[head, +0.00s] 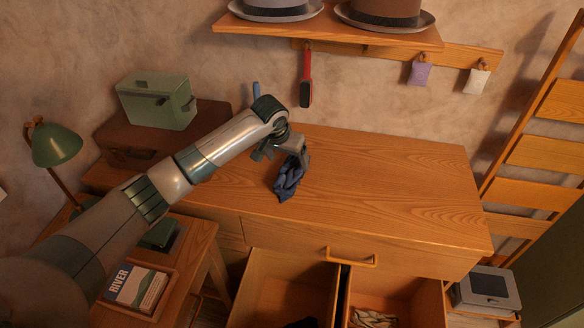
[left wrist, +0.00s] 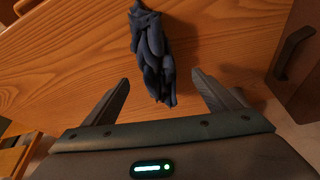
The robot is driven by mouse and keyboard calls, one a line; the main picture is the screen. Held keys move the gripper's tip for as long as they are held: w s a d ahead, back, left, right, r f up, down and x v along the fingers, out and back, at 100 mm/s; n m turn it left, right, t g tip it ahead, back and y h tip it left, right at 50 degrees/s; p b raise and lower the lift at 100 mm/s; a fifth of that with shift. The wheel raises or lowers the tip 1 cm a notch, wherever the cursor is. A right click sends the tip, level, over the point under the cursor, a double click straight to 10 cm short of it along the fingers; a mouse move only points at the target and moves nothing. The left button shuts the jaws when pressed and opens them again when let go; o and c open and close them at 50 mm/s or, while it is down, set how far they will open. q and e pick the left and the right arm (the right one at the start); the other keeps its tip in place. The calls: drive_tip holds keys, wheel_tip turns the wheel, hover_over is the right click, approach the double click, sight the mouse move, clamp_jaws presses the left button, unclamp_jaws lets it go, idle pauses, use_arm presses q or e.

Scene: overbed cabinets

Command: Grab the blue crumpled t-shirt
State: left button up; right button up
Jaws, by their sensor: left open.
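The blue crumpled t-shirt (head: 287,181) lies bunched on the wooden dresser top (head: 390,185), left of its middle. My left gripper (head: 280,160) is over the t-shirt's upper end in the head view and partly hides it. In the left wrist view the t-shirt (left wrist: 152,55) lies ahead, and its near end reaches between the two spread fingertips of my left gripper (left wrist: 164,84). The gripper is open with nothing held. Whether a finger touches the cloth cannot be told. My right gripper is not seen.
Two drawers (head: 275,285) stand open below the dresser's front edge. A brown suitcase (head: 125,145) with a green box (head: 158,100) is at the back left. A green lamp (head: 57,145) stands at left. The dresser top right of the t-shirt is clear.

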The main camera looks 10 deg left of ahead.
sight(291, 164)
use_arm(q)
drive_tip(key=shift+x, duration=0.9)
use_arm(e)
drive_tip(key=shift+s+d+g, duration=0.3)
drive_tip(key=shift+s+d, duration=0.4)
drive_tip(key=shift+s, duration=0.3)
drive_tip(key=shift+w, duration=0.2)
use_arm(q)
drive_tip(key=shift+w+d+f+p, duration=0.15)
drive_tip(key=shift+w+f+p, duration=0.05)
drive_tip(key=shift+f+p, duration=0.2)
drive_tip(key=x, duration=0.2)
drive_tip(key=shift+w+d+f+p, duration=0.15)
drive_tip(key=shift+d+f+p, duration=0.05)
drive_tip(key=shift+f+p, duration=0.2)
drive_tip(key=shift+w+f, duration=0.3)
drive_tip(key=shift+f, duration=0.4)
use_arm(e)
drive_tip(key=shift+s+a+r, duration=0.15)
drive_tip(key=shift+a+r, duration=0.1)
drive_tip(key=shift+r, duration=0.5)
use_arm(q)
drive_tip(key=c, duration=1.2)
